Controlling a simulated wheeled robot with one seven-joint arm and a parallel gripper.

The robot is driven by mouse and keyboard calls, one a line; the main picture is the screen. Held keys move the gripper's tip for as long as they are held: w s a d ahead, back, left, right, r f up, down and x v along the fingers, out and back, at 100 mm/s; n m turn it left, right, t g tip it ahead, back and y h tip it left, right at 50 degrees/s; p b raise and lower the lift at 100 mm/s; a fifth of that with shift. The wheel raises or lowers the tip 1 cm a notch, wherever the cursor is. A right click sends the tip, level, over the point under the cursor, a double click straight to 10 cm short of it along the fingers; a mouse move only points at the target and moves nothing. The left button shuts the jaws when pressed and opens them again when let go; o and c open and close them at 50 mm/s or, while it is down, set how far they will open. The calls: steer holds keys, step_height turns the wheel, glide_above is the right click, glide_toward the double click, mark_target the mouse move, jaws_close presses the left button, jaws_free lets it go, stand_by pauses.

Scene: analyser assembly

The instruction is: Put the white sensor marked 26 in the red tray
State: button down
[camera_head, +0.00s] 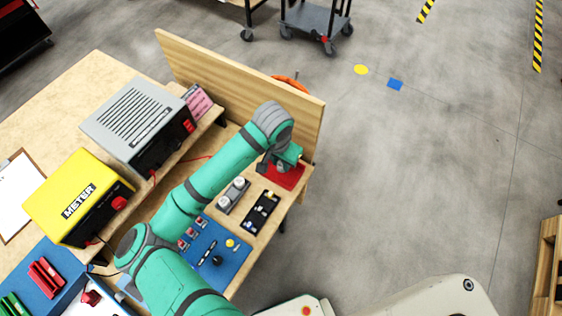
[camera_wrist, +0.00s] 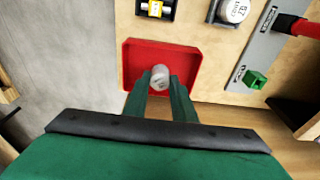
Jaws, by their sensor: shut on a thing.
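The red tray (camera_head: 286,175) lies at the far right end of the workbench, partly hidden under my arm's end in the head view. In the wrist view the red tray (camera_wrist: 136,54) is fully ahead of my fingers, with its near edge partly covered by them. My gripper (camera_wrist: 160,86) is shut on a small whitish round sensor (camera_wrist: 160,73), held between the fingertips. The sensor appears over the tray; its height above the tray floor and its marking cannot be read. In the head view my gripper (camera_head: 284,161) hides the sensor.
A grey holder (camera_head: 232,196) with white round sensors and a black tray (camera_head: 261,212) stand beside the red tray. A blue mat (camera_head: 214,256) with small parts lies nearer. A wooden back panel (camera_head: 240,88) rises along the bench's far edge.

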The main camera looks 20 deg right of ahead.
steer(key=shift+f, duration=0.25)
steer(key=shift+f, duration=0.6)
steer(key=c, duration=1.5)
jaws_free()
steer(key=r, duration=0.4)
steer(key=a+r, duration=0.1)
steer(key=r, duration=0.3)
steer(key=s+r, duration=0.1)
steer(key=r, duration=0.4)
steer(key=shift+s+a, duration=0.1)
steer(key=shift+a, duration=0.05)
